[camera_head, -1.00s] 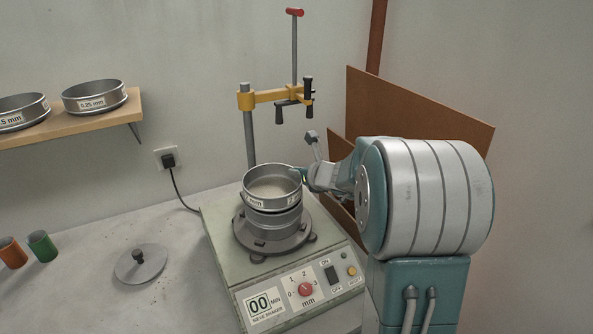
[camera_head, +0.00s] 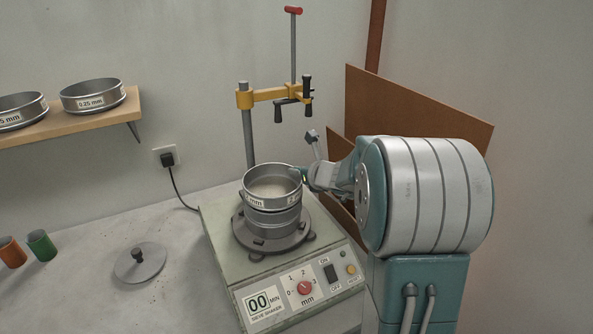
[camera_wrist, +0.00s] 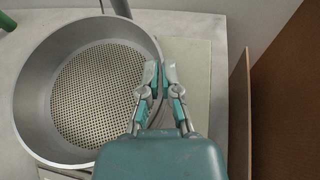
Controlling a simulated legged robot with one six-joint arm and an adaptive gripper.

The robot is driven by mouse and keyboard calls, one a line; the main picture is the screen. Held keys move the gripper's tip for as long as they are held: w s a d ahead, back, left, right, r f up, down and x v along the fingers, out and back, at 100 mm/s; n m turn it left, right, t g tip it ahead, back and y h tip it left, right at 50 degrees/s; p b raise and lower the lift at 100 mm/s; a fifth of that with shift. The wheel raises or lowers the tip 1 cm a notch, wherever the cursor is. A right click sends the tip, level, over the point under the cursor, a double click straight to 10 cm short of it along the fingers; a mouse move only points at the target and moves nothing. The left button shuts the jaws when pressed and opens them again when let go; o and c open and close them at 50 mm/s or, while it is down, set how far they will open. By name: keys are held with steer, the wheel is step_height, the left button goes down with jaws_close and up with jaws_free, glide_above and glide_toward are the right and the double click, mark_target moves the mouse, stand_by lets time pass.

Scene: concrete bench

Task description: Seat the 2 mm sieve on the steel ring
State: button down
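The 2 mm sieve (camera_head: 272,189) is a round steel pan with a perforated floor, over the shaker at the middle of the head view. Its mesh floor (camera_wrist: 98,95) fills the left of the wrist view. The steel ring (camera_head: 273,221) is directly below the sieve, on the shaker's dark round base. The two look nearly in line; I cannot tell whether they touch. My gripper (camera_wrist: 161,78) is shut on the sieve's wall at its right side. In the head view my gripper (camera_head: 303,176) is partly hidden by my own arm.
The shaker (camera_head: 232,275) has a yellow clamp arm (camera_head: 275,97) on a post behind the sieve. A lid (camera_head: 140,263) with a black knob and two cups (camera_head: 41,245) stand on the bench at left. Other sieves (camera_head: 92,96) sit on a shelf. Brown boards (camera_head: 420,115) lean behind my arm.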

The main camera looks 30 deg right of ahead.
steer(key=shift+f, duration=0.35)
stand_by(0.3)
steer(key=c, duration=0.7)
jaws_free()
steer(key=shift+s, duration=0.1)
steer(key=v, duration=1.1)
steer(key=shift+s, duration=0.35)
